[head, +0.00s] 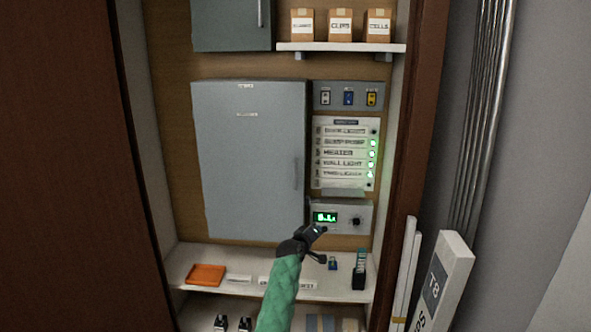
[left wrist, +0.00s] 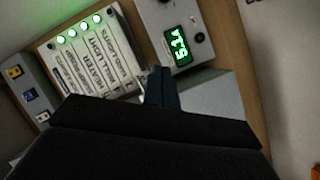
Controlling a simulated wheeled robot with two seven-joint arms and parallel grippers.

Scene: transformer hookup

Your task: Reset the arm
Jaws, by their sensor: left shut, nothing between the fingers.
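My left arm, in a green sleeve, reaches up from the bottom of the head view. Its black gripper (head: 314,232) is shut and empty, in front of the lower edge of a grey box with a lit green display (head: 325,217) and a dark knob. In the left wrist view the closed fingers (left wrist: 163,88) point toward the wall panel, with the display box (left wrist: 182,42) just beyond them. I cannot tell the exact gap between fingertips and box. My right gripper is not in view.
A labelled switch panel (head: 345,150) with several green lights hangs above the box. A grey cabinet door (head: 250,160) is closed at left. A shelf below (head: 185,268) holds an orange tray (head: 206,275) and small parts.

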